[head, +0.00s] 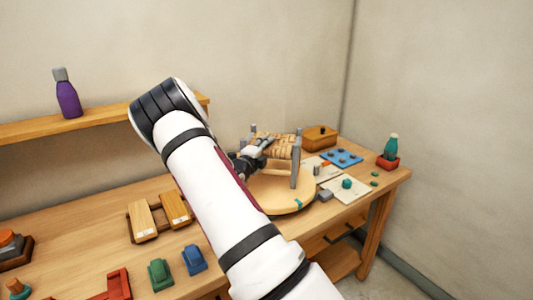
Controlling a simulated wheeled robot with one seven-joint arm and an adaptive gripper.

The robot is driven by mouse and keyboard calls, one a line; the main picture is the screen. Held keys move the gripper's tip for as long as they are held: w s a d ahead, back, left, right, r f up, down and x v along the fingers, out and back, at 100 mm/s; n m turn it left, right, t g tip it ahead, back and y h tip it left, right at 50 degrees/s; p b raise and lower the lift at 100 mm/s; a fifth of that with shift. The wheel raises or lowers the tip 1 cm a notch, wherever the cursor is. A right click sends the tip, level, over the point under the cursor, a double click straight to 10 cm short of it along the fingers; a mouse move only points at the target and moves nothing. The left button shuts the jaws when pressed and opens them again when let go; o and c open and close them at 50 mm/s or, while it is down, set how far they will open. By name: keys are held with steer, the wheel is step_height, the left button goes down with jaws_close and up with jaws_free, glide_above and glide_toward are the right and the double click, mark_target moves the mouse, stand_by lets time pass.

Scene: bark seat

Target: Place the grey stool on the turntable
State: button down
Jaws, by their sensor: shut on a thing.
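The grey stool (283,146) has grey posts for legs and a tan woven seat. It is upright over the turntable (288,203), a round light-wood disc with a small green mark near its front edge. Its front leg ends over the disc in the picture; I cannot tell whether the feet touch the disc. My gripper (256,151) is at the stool's left side and shut on it. My arm hides the turntable's left part, and the fingertips are small and partly hidden.
A wooden box (320,139), a blue pegged board (342,158) and a teal bottle on a red base (390,150) stand to the right. Pale sheets with small pieces lie beside the turntable. Wooden blocks (142,221) and green and blue pieces lie left. A shelf holds a purple bottle (67,95).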

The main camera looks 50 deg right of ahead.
steer(key=shift+f, duration=1.15)
steer(key=c, duration=1.1)
jaws_free()
steer(key=shift+s+f, duration=0.1)
